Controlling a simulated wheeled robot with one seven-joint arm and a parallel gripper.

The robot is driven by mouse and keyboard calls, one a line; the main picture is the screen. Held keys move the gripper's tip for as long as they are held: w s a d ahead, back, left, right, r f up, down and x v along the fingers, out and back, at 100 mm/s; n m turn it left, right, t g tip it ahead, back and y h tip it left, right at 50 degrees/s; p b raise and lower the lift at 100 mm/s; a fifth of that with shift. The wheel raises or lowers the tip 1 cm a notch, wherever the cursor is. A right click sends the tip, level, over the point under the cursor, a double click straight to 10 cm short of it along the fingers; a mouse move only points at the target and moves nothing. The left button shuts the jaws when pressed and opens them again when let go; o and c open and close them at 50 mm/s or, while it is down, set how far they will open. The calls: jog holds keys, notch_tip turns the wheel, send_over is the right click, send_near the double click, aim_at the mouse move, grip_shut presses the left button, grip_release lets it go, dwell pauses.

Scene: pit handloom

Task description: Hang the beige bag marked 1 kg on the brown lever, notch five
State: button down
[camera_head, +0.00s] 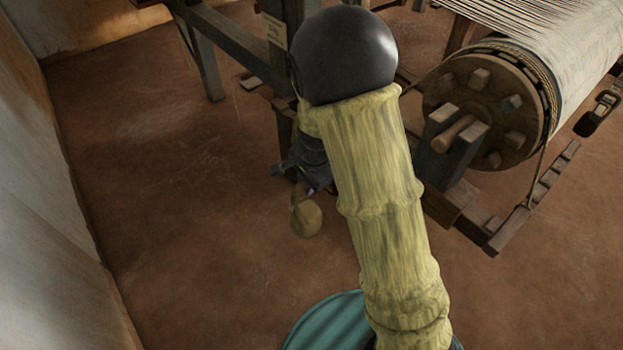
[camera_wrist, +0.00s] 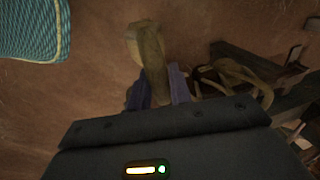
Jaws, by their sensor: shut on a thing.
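A beige bag (camera_head: 307,219) hangs in my gripper (camera_head: 299,190), clear of the floor, left of the loom. In the wrist view the bag (camera_wrist: 135,46) shows beyond the two purple-grey fingers of my gripper (camera_wrist: 157,90), which are shut on its narrow neck. No weight mark can be read on it. A long brown notched bar (camera_head: 545,187), apparently the lever, sticks out at the right, below the warp beam. It is well apart from the bag. I cannot tell which notch is the fifth.
The wooden warp beam (camera_head: 486,105) with pale threads stands upper right, with a cord running down to the bar. Loom posts (camera_head: 205,55) stand at the back. A pale wall (camera_head: 45,190) bounds the left. The floor (camera_head: 190,240) between is clear.

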jog(key=shift+s+a+r, duration=0.1)
jog(key=shift+s+a, duration=0.45)
jog(key=shift+a, duration=0.35)
jog(key=s+a+p, duration=0.2)
jog(key=a, duration=0.1)
jog(key=s+a+r+p, duration=0.1)
jog(key=shift+a, duration=0.15)
dwell(1.1)
jog(key=s+a+f+n+g+y+p, duration=0.1)
jog(key=s+a+f+n+p, duration=0.2)
jog(key=s+a+n, duration=0.5)
jog(key=s+n, duration=0.2)
jog(key=s, duration=0.2)
jog(key=shift+s+a+f+g, duration=0.25)
jog(key=shift+a+f+g, duration=0.05)
jog(key=shift+a+f, duration=0.1)
jog(key=shift+w+d, duration=0.1)
jog(key=shift+w, duration=0.1)
